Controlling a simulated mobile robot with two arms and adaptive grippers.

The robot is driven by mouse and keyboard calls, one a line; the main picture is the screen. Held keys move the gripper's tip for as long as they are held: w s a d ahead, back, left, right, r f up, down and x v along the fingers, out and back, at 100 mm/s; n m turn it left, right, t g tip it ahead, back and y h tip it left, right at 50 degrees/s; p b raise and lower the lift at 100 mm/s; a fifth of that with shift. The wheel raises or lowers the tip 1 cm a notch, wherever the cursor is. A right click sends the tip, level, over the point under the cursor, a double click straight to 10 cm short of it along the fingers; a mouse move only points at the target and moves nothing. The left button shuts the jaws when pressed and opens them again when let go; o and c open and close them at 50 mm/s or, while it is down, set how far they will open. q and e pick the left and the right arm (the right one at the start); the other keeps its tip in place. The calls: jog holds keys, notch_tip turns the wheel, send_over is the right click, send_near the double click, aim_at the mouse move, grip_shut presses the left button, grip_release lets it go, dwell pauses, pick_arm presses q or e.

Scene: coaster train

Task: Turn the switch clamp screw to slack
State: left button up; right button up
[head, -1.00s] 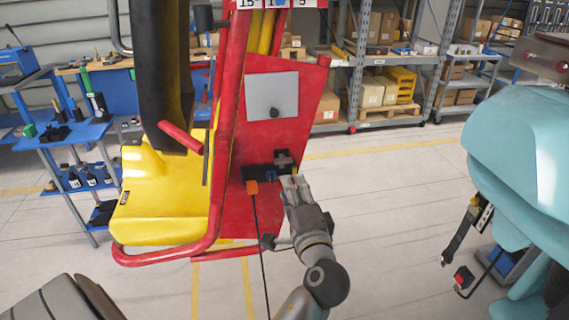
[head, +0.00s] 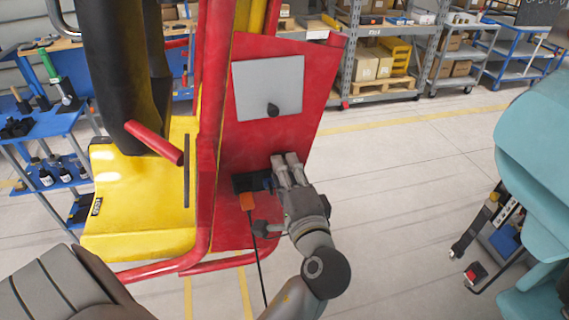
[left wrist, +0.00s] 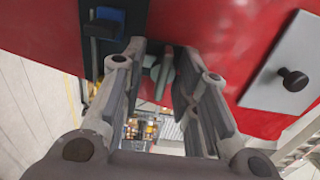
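The clamp screw shows in the left wrist view as a grey-green handle (left wrist: 162,72) on the red panel. It lies between the two fingers of my left gripper, with visible space beside it. In the head view the fingers hide it. My left gripper (head: 286,167) is at the lower part of the red panel (head: 262,140), pointing at it; it also shows in the left wrist view (left wrist: 160,72), with its fingers spread. A black switch block (head: 246,183) with a blue part (left wrist: 108,18) is beside the fingers. My right gripper is not in view.
An orange plug (head: 246,202) with a hanging black cable is under the switch block. A grey plate with a black knob (head: 272,108) is higher on the panel. A yellow seat (head: 140,195) is left, a teal body (head: 535,160) right. Floor between is clear.

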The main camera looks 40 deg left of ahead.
pick_arm(q)
jog(key=shift+s+d+r, duration=0.1)
jog(key=shift+s+d, duration=0.05)
jog(key=shift+c, duration=0.8)
grip_shut()
jog(key=m+p, duration=0.2)
jog(key=p, duration=0.1)
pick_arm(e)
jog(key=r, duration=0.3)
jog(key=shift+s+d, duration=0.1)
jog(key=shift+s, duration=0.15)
pick_arm(q)
jog(key=shift+o, duration=0.8)
grip_release()
